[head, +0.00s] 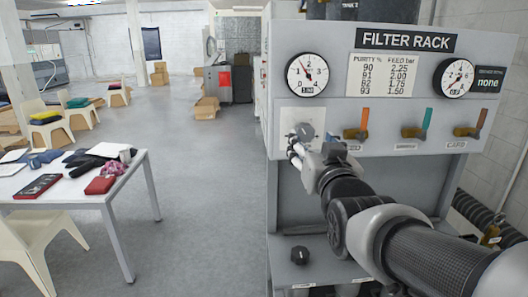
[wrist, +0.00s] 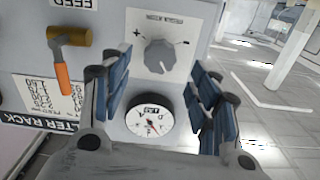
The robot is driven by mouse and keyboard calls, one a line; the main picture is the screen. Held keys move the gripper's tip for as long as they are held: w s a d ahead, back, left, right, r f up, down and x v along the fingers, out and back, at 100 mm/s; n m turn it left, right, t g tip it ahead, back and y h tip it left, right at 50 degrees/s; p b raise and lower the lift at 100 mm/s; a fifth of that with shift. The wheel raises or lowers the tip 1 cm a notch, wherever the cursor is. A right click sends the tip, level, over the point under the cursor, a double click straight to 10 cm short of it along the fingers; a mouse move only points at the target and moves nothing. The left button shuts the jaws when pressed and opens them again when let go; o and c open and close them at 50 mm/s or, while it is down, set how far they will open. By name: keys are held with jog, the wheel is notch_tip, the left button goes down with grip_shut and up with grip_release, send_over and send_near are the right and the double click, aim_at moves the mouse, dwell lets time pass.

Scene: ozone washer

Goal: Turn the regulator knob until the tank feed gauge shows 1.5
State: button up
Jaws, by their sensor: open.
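The grey regulator knob (head: 304,131) sits on a white plate at the left of the filter rack panel. In the wrist view the knob (wrist: 160,56) shows upside down, with plus and minus marks beside it. The left dial gauge (head: 307,74) is above the knob; its needle points up and left, and its small number window is too blurred to read surely. This gauge also shows in the wrist view (wrist: 150,119). My gripper (head: 297,149) is just in front of and below the knob. Its blue-padded fingers (wrist: 157,78) are spread open, apart from the knob.
A second gauge (head: 456,78) is at the panel's right. Levers with orange (head: 357,132), teal (head: 418,131) and brown (head: 470,131) handles stick out right of the knob. A purity and feed chart (head: 384,74) is between the gauges. A black knob (head: 300,255) is on the lower shelf.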

jog(key=s, duration=0.5)
jog(key=shift+s+f, duration=0.1)
jog(key=s+f+n+g, duration=0.1)
jog(key=s+f+g, duration=1.2)
jog(key=s+f, duration=0.8)
jog(key=s, duration=0.3)
jog(key=shift+s+f, duration=0.35)
jog(key=shift+c, duration=0.3)
dwell(1.4)
